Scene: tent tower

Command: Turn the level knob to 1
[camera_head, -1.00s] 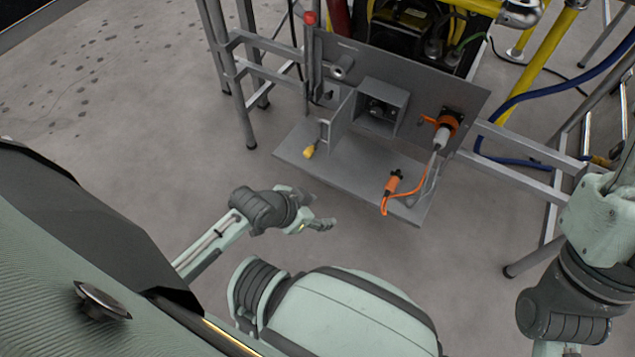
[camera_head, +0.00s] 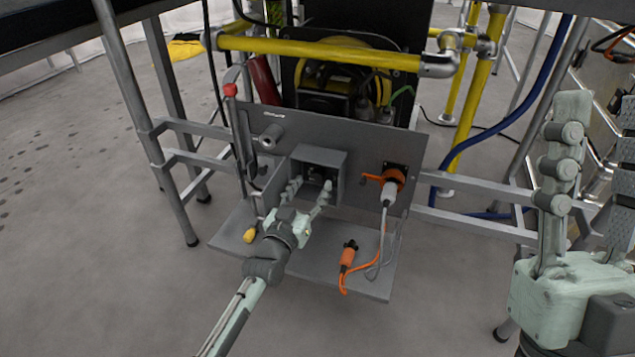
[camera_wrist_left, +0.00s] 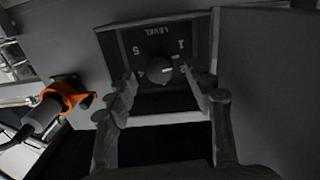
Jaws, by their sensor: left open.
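The level knob (camera_wrist_left: 157,72) is a round dark dial on a panel marked LEVEL, which appears upside down in the left wrist view. Its white mark points right, toward the number below the 1, apparently a 2. In the head view the knob's grey box (camera_head: 334,160) stands on the grey panel; the knob itself is hard to make out there. My left gripper (camera_head: 311,190) is open at the box opening. In the left wrist view its fingers (camera_wrist_left: 157,80) are on either side of the knob; contact cannot be told. My right gripper (camera_head: 565,150) is at the right edge, far from the box.
An orange socket and plug (camera_head: 391,183) are right of the box, with a grey cable. An orange connector (camera_head: 347,256) and a yellow item (camera_head: 249,236) are on the lower shelf (camera_head: 310,262). A red-topped lever (camera_head: 231,90) stands left. Yellow pipes (camera_head: 330,48) run above.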

